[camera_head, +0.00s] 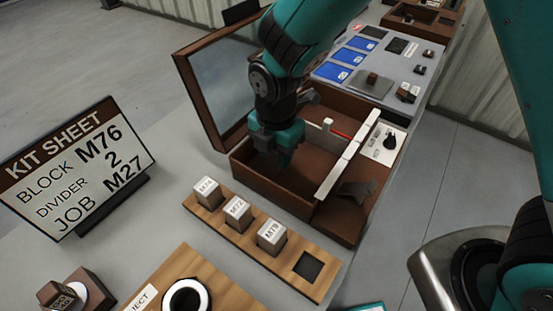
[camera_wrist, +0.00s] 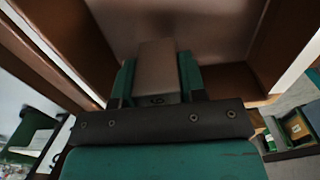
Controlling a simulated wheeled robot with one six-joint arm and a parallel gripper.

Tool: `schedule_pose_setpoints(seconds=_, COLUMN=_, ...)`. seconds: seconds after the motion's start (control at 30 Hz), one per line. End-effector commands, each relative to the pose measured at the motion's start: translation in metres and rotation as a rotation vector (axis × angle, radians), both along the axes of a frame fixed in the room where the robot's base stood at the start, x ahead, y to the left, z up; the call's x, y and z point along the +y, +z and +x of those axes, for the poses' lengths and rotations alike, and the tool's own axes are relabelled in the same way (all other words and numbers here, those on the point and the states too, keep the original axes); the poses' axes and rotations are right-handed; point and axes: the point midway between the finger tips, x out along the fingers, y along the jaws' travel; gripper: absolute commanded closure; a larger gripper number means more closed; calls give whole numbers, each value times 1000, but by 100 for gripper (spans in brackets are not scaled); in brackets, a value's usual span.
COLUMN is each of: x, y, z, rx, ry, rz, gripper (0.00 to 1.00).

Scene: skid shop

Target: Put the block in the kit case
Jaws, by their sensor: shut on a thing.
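The kit case (camera_head: 266,197) is an open brown box with its lid (camera_head: 188,75) raised at the left. A pale divider (camera_head: 336,172) splits its inside. My gripper (camera_head: 283,158) points down into the larger compartment, left of the divider. In the wrist view my gripper (camera_wrist: 157,80) is shut on a grey-brown block (camera_wrist: 158,68), held between its two green fingers with the case walls around it. The block's label is not visible, and my gripper hides the block in the head view. I cannot tell whether the block touches the case floor.
A kit sheet (camera_head: 80,165) reads block M76, divider 2, job M27. A wooden rack (camera_head: 212,221) holds three pale blocks (camera_head: 237,213) and has one empty slot (camera_head: 307,267) at its right end. A grey panel with blue pads (camera_head: 348,56) lies behind the case.

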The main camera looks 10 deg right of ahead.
Motion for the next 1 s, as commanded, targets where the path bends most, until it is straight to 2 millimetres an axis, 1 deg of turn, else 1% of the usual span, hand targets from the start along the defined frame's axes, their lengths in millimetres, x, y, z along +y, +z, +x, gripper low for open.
schedule_pose_setpoints(seconds=0.1, x=-1, y=-19, z=-1, rx=4, ry=0, rz=-3, gripper=92)
schedule_pose_setpoints(seconds=0.2, x=0, y=-29, z=0, rx=3, ry=0, rz=-1, gripper=92)
schedule_pose_setpoints(seconds=0.43, x=0, y=-30, z=0, rx=1, ry=-1, rz=-1, gripper=92)
schedule_pose_setpoints(seconds=0.57, x=0, y=-34, z=0, rx=1, ry=-1, rz=-1, gripper=92)
schedule_pose_setpoints(seconds=0.6, x=0, y=-33, z=0, rx=1, ry=-1, rz=-1, gripper=53)
schedule_pose_setpoints(seconds=0.67, x=0, y=-33, z=0, rx=1, ry=-1, rz=-1, gripper=39)
schedule_pose_setpoints(seconds=0.7, x=0, y=-33, z=0, rx=1, ry=-1, rz=-1, gripper=36)
schedule_pose_setpoints(seconds=0.93, x=0, y=-32, z=0, rx=1, ry=-1, rz=-1, gripper=36)
schedule_pose_setpoints(seconds=1.0, x=0, y=-28, z=0, rx=1, ry=-1, rz=-1, gripper=36)
